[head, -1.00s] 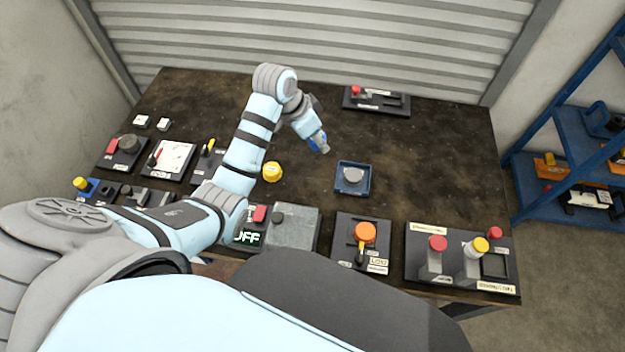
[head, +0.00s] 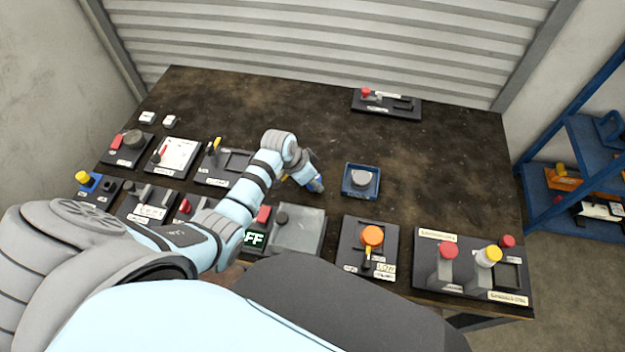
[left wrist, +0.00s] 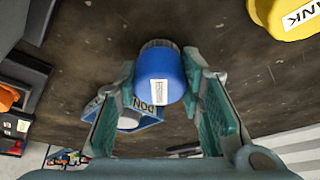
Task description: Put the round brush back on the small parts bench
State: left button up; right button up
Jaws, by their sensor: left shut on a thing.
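My left gripper (head: 316,186) is shut on a blue cylinder with a dark ribbed end and a small white label, which looks like the round brush (left wrist: 163,75). In the left wrist view it sits between the two fingers. In the head view only a small blue bit of it shows. The gripper is just left of a blue tray (head: 347,192), over the dark top of the bench (head: 440,160). I cannot tell whether the brush touches the bench top. My right gripper is not in view.
The blue tray holds a grey round part (head: 361,179). A yellow labelled part (left wrist: 285,15) is near the gripper, mostly hidden by my arm in the head view. Fixtures line the front and left, including an orange-knobbed one (head: 372,236).

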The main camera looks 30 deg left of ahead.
pick_arm(q)
jog(key=shift+f, duration=0.1)
jog(key=o, duration=1.1)
jog(key=shift+r, duration=0.45)
jog(key=p+v, duration=0.3)
jog(key=v, duration=0.8)
jog(key=shift+r, duration=0.3)
jog(key=shift+s, duration=0.1)
